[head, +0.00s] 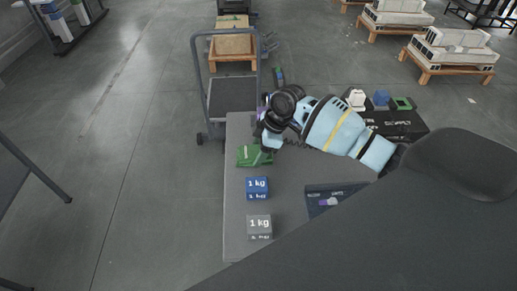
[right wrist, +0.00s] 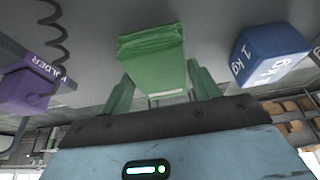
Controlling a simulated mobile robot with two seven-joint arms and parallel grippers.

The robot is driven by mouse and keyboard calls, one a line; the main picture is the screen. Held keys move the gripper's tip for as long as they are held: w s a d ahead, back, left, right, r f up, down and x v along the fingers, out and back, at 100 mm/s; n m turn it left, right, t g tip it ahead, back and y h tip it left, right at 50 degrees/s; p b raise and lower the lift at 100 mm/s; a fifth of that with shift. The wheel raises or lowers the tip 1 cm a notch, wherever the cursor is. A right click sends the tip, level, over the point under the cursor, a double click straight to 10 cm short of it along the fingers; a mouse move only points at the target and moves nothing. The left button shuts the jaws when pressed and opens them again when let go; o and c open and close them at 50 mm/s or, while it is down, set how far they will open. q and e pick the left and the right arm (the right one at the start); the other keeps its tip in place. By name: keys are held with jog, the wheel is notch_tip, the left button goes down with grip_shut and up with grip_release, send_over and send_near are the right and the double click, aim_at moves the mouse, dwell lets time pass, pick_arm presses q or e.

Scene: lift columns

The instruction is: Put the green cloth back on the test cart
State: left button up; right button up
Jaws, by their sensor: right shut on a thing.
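The green cloth (head: 250,157) is a small folded bundle at the left edge of a grey flat top (head: 290,190), which may be the test cart; no label shows. My right gripper (head: 268,146) reaches in from the right and is at the cloth. In the right wrist view the cloth (right wrist: 150,52) sits between the two green fingers of my right gripper (right wrist: 162,88), which is shut on it. I cannot tell whether the cloth touches the top or hangs just above it. My left gripper is not in view.
A blue 1 kg block (head: 257,187) and a grey 1 kg block (head: 259,225) stand on the top near the cloth. A dark mat (head: 325,195) lies to the right. A purple solder item (right wrist: 35,85) has a coiled cord. A platform trolley (head: 232,97) stands behind.

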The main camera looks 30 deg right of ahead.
jog(key=shift+f, duration=0.1)
jog(key=o, duration=0.9)
jog(key=shift+o, duration=0.2)
jog(key=v, duration=1.2)
jog(key=shift+p, duration=0.4)
jog(key=shift+a, duration=0.1)
